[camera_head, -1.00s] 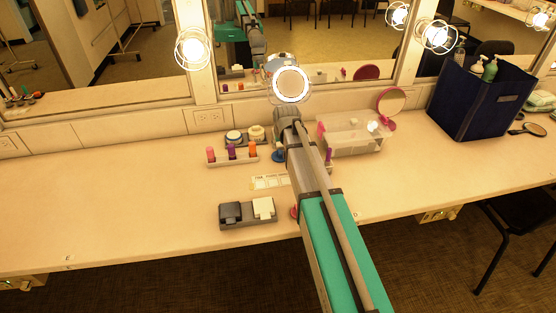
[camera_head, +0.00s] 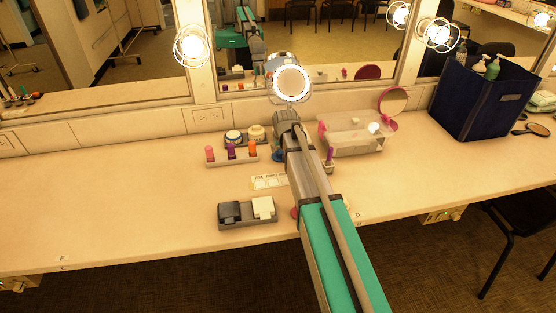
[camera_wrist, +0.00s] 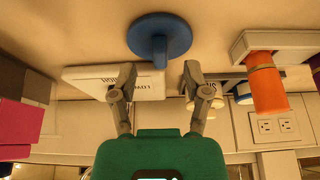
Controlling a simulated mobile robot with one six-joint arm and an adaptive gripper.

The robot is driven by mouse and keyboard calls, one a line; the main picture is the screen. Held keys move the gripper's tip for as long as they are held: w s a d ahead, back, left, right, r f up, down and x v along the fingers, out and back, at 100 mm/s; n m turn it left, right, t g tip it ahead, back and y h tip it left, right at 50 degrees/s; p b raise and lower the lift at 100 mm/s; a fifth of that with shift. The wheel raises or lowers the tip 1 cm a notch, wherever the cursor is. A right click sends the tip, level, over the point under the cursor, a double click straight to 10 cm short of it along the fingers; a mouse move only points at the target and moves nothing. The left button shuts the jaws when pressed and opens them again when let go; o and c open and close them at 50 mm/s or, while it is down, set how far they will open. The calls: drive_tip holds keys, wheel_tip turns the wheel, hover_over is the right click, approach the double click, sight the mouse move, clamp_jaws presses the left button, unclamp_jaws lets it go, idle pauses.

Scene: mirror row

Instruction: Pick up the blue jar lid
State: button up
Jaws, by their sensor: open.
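The blue jar lid (camera_wrist: 178,36) is a round disc with an upright grip on it, near the top middle of the wrist view. A small part of it shows in the head view (camera_head: 277,154), just left of my arm, which hides the rest. My gripper (camera_wrist: 158,72) is open, its two fingers spread apart and empty. In the wrist view the lid's grip lines up with the gap between the fingertips, and the disc lies beyond them. In the head view my fingers are hidden behind my arm.
A rack (camera_head: 244,159) of colored tubes and two small jars (camera_head: 244,136) are left of the lid. A printed card (camera_head: 267,182) and a grey tray (camera_head: 232,224) lie nearer. A clear bin (camera_head: 352,146) stands right of my arm. The counter's left is clear.

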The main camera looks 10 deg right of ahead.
drive_tip(key=shift+b+x, duration=0.85)
drive_tip(key=shift+x, duration=0.4)
drive_tip(key=shift+c, duration=0.2)
clamp_jaws()
